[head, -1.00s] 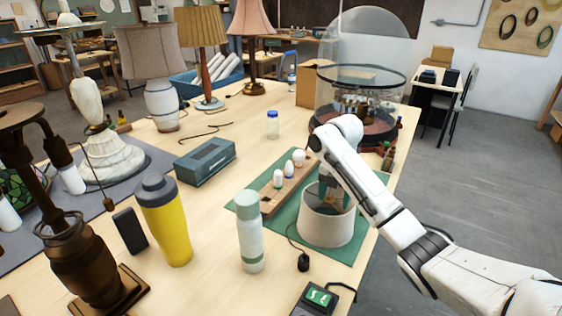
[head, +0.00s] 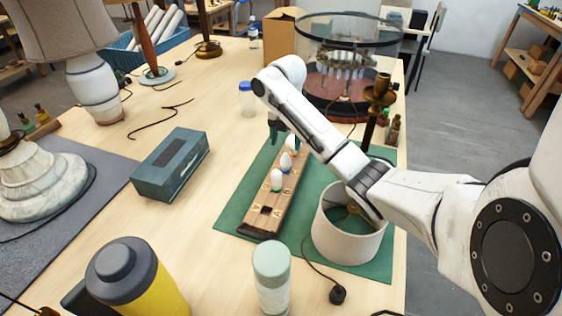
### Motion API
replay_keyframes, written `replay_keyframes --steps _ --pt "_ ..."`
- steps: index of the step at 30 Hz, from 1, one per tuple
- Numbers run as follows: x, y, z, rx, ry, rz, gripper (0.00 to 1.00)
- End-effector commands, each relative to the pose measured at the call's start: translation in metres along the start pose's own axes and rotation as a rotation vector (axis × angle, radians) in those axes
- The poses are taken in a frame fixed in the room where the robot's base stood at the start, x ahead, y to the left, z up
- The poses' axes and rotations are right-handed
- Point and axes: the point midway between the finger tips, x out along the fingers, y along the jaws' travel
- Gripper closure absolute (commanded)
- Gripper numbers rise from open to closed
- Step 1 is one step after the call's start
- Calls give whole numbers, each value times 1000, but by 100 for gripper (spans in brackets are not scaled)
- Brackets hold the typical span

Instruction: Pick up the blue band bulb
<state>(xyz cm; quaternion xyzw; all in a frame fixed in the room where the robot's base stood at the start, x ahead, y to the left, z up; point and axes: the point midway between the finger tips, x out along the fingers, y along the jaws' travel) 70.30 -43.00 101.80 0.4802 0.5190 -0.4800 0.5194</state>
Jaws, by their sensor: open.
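The blue band bulb (head: 286,163) stands upright in the wooden bulb rack (head: 256,222), in the middle of a short row. A green band bulb (head: 276,181) stands just nearer, and another white bulb (head: 292,143) just farther; its band is hard to make out. My gripper (head: 284,134) is open and points down at the far end of the rack, beyond the blue band bulb and close to the farthest bulb. My arm partly hides the gripper, so whether a finger touches that bulb cannot be told.
A cream lampshade (head: 345,243) stands on the green mat (head: 236,207) right of the rack, beneath my arm. A brass lamp stem (head: 374,112) rises behind my arm. A teal box (head: 170,168) lies left, and a pale bottle (head: 271,280) stands in front. Bare table lies between box and mat.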

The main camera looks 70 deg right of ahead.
Motion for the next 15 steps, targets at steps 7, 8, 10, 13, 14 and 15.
replay_keyframes --steps 7,8,10,13,14,15 --pt "37 -1 0 2 3 -3 33" --pt "40 -1 0 2 2 -3 33" --pt "45 -1 0 0 1 -2 33" --pt "53 0 1 1 2 -3 33" --pt "57 0 1 0 2 -4 33" --pt "63 0 1 0 2 -5 33"
